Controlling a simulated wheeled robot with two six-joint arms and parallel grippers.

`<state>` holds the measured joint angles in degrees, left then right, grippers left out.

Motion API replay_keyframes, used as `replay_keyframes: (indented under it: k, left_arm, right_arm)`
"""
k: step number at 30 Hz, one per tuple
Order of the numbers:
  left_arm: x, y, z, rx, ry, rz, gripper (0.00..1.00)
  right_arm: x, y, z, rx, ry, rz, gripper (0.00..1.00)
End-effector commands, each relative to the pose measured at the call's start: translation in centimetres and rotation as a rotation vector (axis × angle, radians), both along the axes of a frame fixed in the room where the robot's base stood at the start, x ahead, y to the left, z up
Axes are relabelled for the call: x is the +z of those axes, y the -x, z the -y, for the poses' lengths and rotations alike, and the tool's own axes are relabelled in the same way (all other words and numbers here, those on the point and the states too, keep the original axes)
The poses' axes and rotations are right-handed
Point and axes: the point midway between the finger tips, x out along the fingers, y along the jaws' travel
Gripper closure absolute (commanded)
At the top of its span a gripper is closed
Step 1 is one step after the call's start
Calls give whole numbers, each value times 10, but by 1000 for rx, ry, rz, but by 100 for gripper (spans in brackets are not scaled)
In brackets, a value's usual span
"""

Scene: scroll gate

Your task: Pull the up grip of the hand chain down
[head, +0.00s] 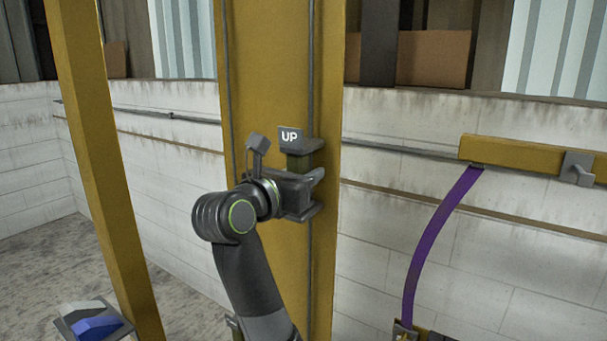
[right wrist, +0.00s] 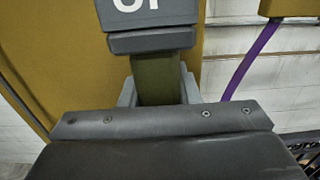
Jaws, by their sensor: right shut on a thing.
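The up grip of the hand chain is an olive block (head: 305,161) under a grey cap with a white "UP" label (head: 290,136). It hangs in front of the yellow post in the head view. My right gripper (head: 311,192) is shut on it just below the cap, and its body hides the grip's lower part. In the right wrist view the olive grip (right wrist: 158,78) stands upright between the two grey fingers (right wrist: 158,92), with the cap above them. My left gripper is not in view.
The yellow post (head: 270,60) carries thin dark chain lines along both sides. A slanted yellow beam (head: 105,170) stands at left. A purple strap (head: 432,245) hangs from a yellow bar (head: 530,155) at right. A tray with a blue item (head: 97,325) is at lower left.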

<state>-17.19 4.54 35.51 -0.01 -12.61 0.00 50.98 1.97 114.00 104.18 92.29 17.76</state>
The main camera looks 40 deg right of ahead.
Motion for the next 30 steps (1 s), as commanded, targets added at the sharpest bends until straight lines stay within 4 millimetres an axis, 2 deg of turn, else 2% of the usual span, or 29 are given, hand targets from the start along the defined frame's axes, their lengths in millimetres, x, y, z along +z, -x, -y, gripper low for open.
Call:
replay_keyframes:
  k: [2, 11, 16, 23, 30]
  left_arm:
    - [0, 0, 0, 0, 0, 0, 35]
    - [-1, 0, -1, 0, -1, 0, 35]
    - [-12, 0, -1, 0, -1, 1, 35]
    - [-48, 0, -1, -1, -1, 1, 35]
    - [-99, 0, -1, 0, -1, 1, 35]
  right_arm:
    - [0, 0, 0, 0, 0, 0, 100]
    - [-1, 0, 0, 0, 0, 0, 100]
    - [-16, 0, 0, 0, 0, 0, 100]
    - [-64, 0, 0, 0, 0, -2, 100]
    - [-134, 0, 0, -1, 0, -2, 100]
